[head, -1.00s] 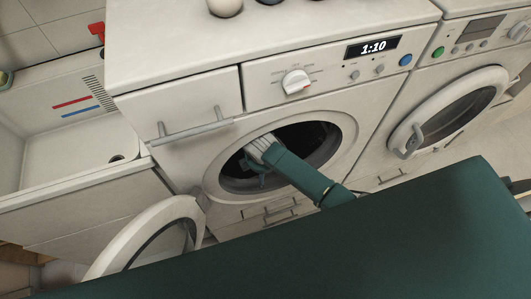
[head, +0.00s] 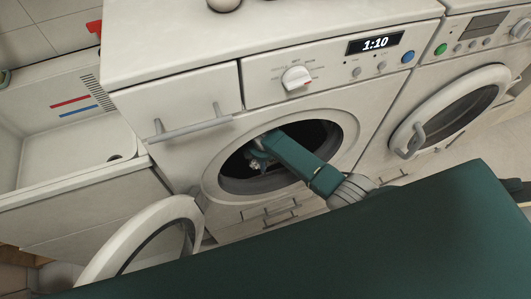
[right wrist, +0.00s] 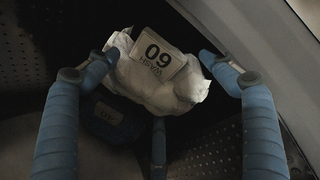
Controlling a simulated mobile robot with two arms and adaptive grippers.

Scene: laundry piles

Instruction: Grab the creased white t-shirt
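The creased white t-shirt (right wrist: 150,88) is a crumpled bundle inside the dark washer drum in the right wrist view. It carries a pale label with "09" on it. My right gripper (right wrist: 157,62) is open, with blue fingers to the left, right and below the shirt. I cannot tell whether the fingertips touch it. In the head view my right arm reaches through the washer's round opening, and its gripper (head: 257,160) is partly in shadow inside. The shirt cannot be made out there. My left gripper is not in view.
A dark cloth (right wrist: 112,122) with a label lies just below and left of the shirt. The perforated drum wall surrounds both. The washer's open door (head: 115,240) hangs at the lower left. A second washer door (head: 462,108) is at the right, and a sink (head: 70,150) at the left.

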